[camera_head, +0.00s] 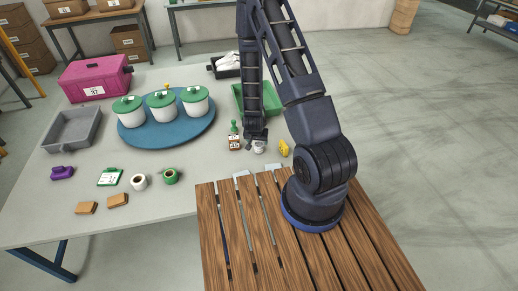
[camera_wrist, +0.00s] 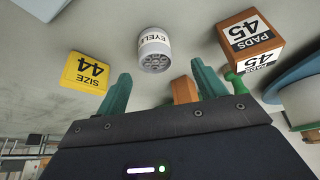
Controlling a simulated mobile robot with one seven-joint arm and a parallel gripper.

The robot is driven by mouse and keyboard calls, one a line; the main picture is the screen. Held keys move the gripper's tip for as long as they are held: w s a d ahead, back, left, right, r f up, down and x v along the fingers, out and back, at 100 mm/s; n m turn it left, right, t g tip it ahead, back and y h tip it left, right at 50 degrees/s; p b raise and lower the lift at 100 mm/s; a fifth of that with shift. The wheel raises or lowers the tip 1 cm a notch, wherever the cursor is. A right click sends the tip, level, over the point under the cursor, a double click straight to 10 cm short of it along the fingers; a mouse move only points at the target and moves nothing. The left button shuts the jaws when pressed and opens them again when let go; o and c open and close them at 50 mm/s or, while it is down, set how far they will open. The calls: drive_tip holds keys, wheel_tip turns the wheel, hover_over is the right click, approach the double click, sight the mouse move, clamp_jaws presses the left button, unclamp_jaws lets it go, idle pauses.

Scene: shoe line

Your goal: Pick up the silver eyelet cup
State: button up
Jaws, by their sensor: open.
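The silver eyelet cup (camera_wrist: 153,52) is a small round cup with a white label reading "EYELE", the rest cut off from sight. In the wrist view it lies just beyond the fingertips, between their lines and apart from both. In the head view the cup (camera_head: 259,147) stands on the grey table just in front of my gripper (camera_head: 256,137). My gripper (camera_wrist: 160,73) is open, its two green fingers spread with nothing held. The cup's contents look like several small round holes or rings, too small to tell.
A yellow "SIZE 44" block (camera_wrist: 85,72) and a brown "PADS 45" box (camera_wrist: 250,42) flank the cup. A green-handled stamp (camera_wrist: 236,83) is close to one finger. A green bin (camera_head: 270,98) stands behind; a blue round tray (camera_head: 150,138) holds lidded pots.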

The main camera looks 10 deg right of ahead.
sight(259, 144)
drive_tip(key=shift+d+x, duration=0.15)
drive_tip(key=shift+x, duration=1.65)
drive_tip(key=shift+d+x, duration=0.15)
drive_tip(key=shift+x, duration=1.7)
drive_tip(key=c, duration=1.1)
drive_tip(key=shift+c, duration=0.2)
drive_tip(key=shift+r, duration=0.2)
